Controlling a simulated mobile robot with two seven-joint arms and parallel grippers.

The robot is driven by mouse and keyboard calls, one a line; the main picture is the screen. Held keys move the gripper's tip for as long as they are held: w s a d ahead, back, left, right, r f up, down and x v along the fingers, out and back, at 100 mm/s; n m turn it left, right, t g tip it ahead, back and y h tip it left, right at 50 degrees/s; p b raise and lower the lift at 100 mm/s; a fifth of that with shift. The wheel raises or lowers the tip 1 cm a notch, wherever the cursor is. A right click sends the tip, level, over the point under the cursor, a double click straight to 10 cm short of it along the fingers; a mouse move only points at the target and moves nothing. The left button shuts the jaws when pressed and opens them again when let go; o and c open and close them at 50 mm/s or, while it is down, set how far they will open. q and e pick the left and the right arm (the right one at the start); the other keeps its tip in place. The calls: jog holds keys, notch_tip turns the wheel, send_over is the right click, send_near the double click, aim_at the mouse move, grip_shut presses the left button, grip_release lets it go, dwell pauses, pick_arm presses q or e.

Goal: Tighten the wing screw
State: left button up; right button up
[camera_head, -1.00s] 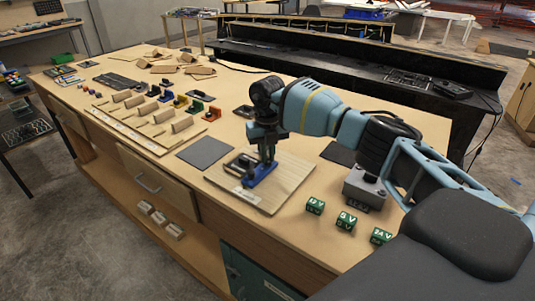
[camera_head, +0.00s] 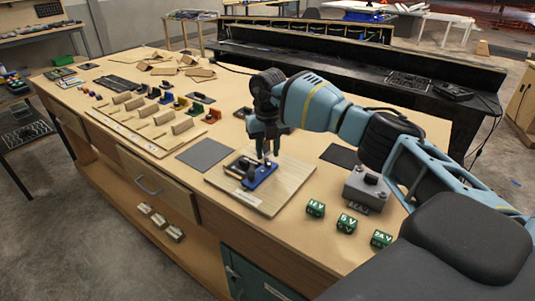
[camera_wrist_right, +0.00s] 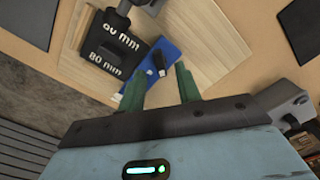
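A blue block (camera_head: 262,176) with dark parts sits on a light wooden board (camera_head: 291,183) on the bench. In the right wrist view the blue block (camera_wrist_right: 168,62) carries a small dark piece (camera_wrist_right: 160,61), which looks like the wing screw; its angle and seating are unclear. Beside it is a black part (camera_wrist_right: 103,47) marked "80 mm". My right gripper (camera_head: 267,153) hangs just above the block. In the right wrist view its two green fingers (camera_wrist_right: 159,76) are apart, with nothing held between them. My left gripper is in neither view.
A grey box with a black knob (camera_head: 367,189) and several green voltage blocks (camera_head: 346,222) stand right of the board. A dark grey mat (camera_head: 205,154) lies left of it. A rack of wooden pieces and coloured clips (camera_head: 150,133) stands further left.

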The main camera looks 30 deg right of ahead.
aim_at(268, 161)
notch_tip(268, 161, up, 6)
dwell(0.4)
dwell(0.4)
